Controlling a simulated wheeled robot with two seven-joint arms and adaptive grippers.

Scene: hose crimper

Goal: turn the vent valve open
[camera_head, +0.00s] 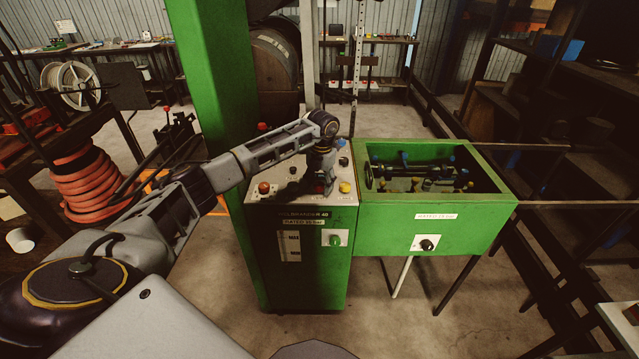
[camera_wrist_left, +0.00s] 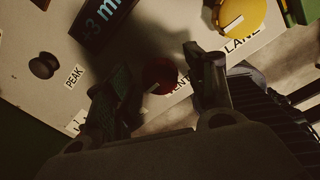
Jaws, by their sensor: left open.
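In the left wrist view, the vent valve is a small dark red round knob (camera_wrist_left: 160,74) with a short white mark at its lower left edge. A label (camera_wrist_left: 180,88) beside it is partly hidden and reads "ENT". My left gripper (camera_head: 319,188) is open over the panel top of the green machine (camera_head: 297,272). In the left wrist view, its fingers (camera_wrist_left: 163,80) stand on either side of the red knob, with a gap visible on both sides. I cannot tell how far above the panel the fingertips are. In the head view the gripper mostly hides the knob. My right gripper is not in view.
A yellow knob (camera_head: 344,187) sits right of the gripper and an orange-red knob (camera_head: 263,188) to its left. In the left wrist view, a dark display (camera_wrist_left: 98,20) and a black knob (camera_wrist_left: 43,65) share the panel. A green open box (camera_head: 437,240) adjoins on the right.

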